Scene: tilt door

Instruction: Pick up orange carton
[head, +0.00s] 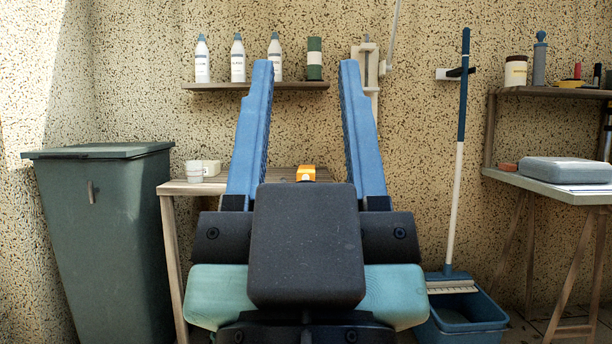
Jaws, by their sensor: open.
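The orange carton (306,173) stands on a wooden table (180,187) against the wall, in the middle of the head view. Only its upper part shows; my gripper's dark body hides the rest. My gripper (306,75) has its two blue fingers wide apart and nothing between them. In the picture the carton lies between the lower ends of the fingers, beyond the gripper. I cannot tell how far the gripper is from it.
A white cup (194,171) and a small pale box (211,168) stand on the table's left. A shelf (210,86) with bottles hangs above.

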